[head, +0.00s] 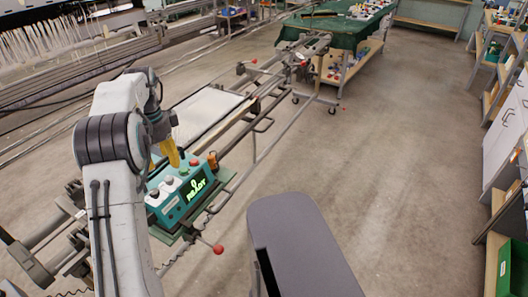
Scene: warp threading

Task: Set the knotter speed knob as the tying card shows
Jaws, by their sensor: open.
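The teal control box (177,216) stands on the machine frame left of centre. Its sloped top carries small pale knobs (168,181), a red button (195,162) and an orange piece (212,160) at the far end. A green lit display (196,187) on its front seems to read READY. I cannot tell which knob sets the knotter speed, nor read its setting. My gripper (164,157) has yellow fingers, open, above the box's far left part; I cannot tell if they touch a knob. I cannot make out the tying card.
A long machine frame with rails and a white panel (208,112) runs behind the box. A red ball-ended lever (218,249) sticks out in front. A green-covered cart (345,35) stands at the back, shelves on the right. The floor (390,150) between is clear.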

